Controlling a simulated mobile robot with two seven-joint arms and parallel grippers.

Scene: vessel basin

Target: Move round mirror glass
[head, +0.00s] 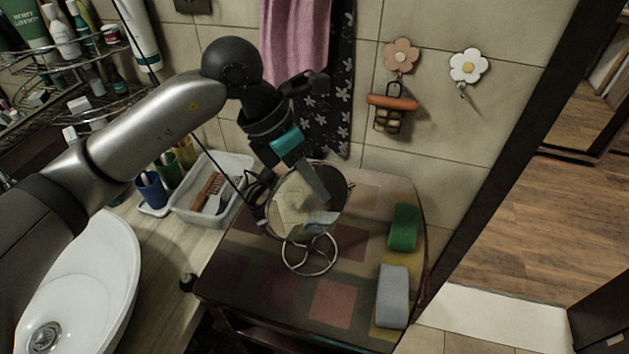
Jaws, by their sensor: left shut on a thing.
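The round mirror glass (290,208) stands tilted in a thin metal frame above the patterned tabletop, and its face shows reflections. Its wire ring stand (309,256) shows below it. My left gripper (312,190) reaches down over the mirror from above and is shut at its upper part. The exact contact of the fingers with the mirror is partly hidden by the gripper. My right gripper is not in the view.
A green sponge (403,227) and a grey sponge (393,295) lie at the table's right edge. A white bin (234,172) with brushes, cups (151,188) and a white sink (95,275) are on the left. The patterned table (333,298) is bare in front of the stand.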

